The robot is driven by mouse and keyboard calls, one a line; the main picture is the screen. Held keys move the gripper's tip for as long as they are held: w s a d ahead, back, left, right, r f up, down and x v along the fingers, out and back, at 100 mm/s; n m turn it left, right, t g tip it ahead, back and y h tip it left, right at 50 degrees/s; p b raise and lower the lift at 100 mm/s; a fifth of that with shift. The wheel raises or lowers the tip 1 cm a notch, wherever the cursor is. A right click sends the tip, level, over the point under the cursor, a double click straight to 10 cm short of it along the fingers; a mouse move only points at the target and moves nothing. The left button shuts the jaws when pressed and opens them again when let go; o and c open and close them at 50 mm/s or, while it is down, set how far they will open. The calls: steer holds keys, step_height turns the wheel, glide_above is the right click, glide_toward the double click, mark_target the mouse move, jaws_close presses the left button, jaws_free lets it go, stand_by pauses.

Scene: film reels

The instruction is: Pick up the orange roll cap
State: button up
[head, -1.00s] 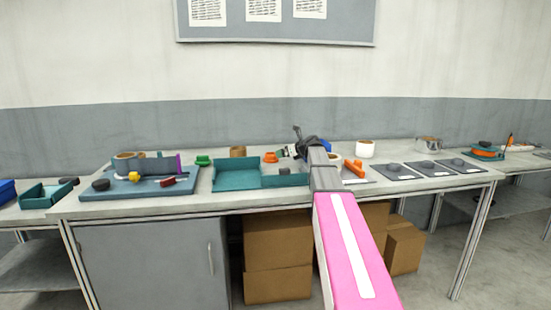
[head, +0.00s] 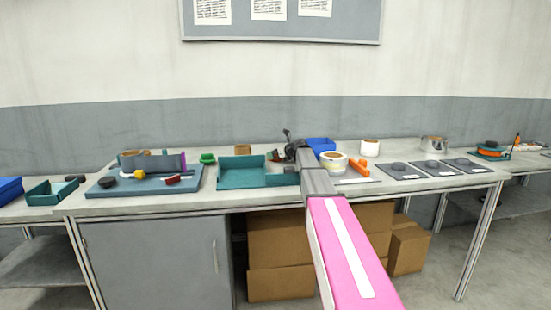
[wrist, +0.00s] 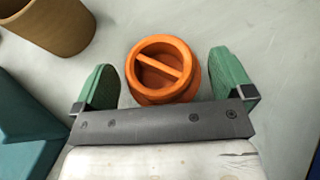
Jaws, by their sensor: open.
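The orange roll cap (wrist: 160,72) is a round cap with a raised bar across its recessed top. In the wrist view it sits on the grey table surface, between the two green fingertips of my gripper (wrist: 165,84). The fingers are spread wide, with a gap on each side of the cap, and they hold nothing. In the head view my gripper (head: 290,150) is a dark shape over the table behind the teal tray, and I cannot clearly make out the cap there.
A brown cardboard roll (wrist: 50,24) stands left of the cap, and a teal tray wall (wrist: 22,125) is at lower left. In the head view are the teal tray (head: 240,172), a green cap (head: 208,158), a blue bin (head: 320,145) and a white roll (head: 333,163).

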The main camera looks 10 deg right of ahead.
steer(key=c, duration=0.7)
steer(key=shift+o, duration=0.2)
steer(key=shift+r, duration=0.1)
